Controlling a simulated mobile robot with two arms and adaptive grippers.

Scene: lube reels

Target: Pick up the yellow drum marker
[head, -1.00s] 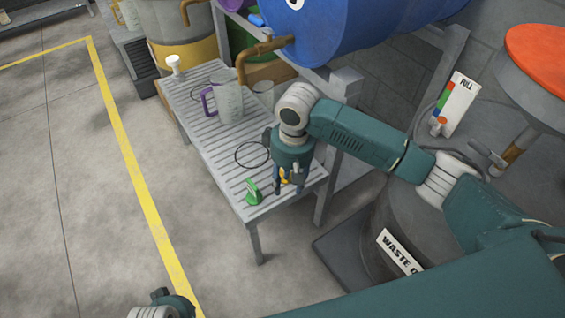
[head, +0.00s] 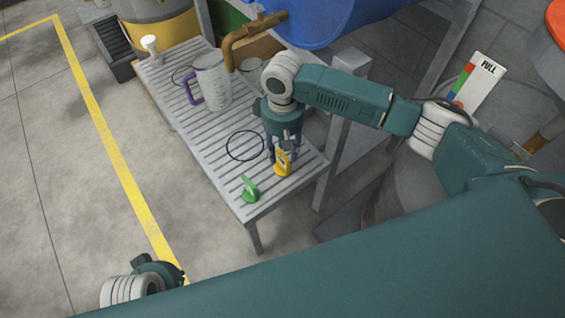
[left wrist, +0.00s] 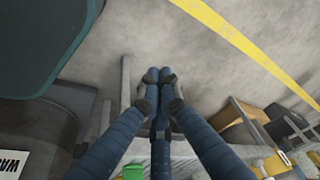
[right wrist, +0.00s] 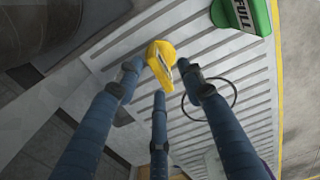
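The yellow drum marker (head: 283,163) is at the near end of the slatted bench, close to the green marker. My right gripper (head: 283,150) is right at it in the head view, pointing down with its fingers just behind and beside the marker. In the right wrist view the yellow marker (right wrist: 161,62) shows between the spread fingertips (right wrist: 162,76). The fingers look open around it; I cannot make out firm contact. The marker's base is partly hidden. My left gripper (left wrist: 158,88) is shut and empty, above the floor, away from the bench.
A green marker (head: 250,189) stands on the slatted bench (head: 215,145) nearby. A black ring (head: 245,146), a clear jug with a purple handle (head: 212,88) and a white-topped item (head: 150,47) are further along. A blue drum (head: 320,20) with a brown tap overhangs the bench's back.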

